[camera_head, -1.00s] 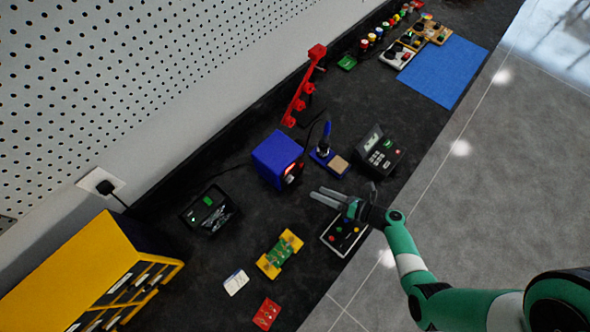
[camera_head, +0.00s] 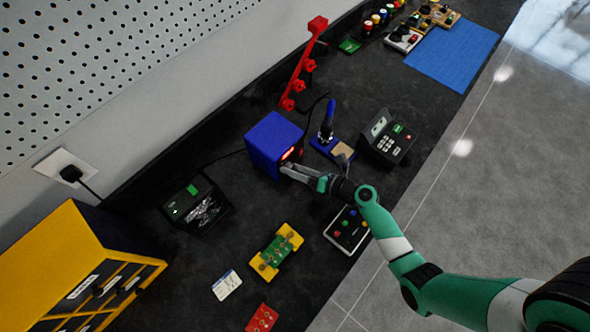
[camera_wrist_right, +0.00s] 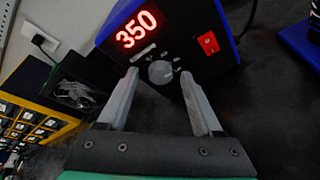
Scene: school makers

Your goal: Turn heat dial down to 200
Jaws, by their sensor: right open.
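The heat dial (camera_wrist_right: 160,72) is a round grey knob on the black front panel of a blue soldering station (camera_head: 270,143). In the right wrist view the station's red display (camera_wrist_right: 136,29) reads 350, and a red switch (camera_wrist_right: 208,42) sits right of the dial. My right gripper (camera_wrist_right: 160,80) is open, with one finger on either side of the dial in that view; contact cannot be told. In the head view my right gripper (camera_head: 287,170) is at the station's front, hiding part of the panel. My left gripper is not in view.
A soldering iron stands in its holder (camera_head: 328,142) close to the station, with a keypad device (camera_head: 388,138) beyond it. A button box (camera_head: 347,230) lies near the arm. A green board in a yellow holder (camera_head: 276,251) and a yellow drawer cabinet (camera_head: 70,265) are at lower left.

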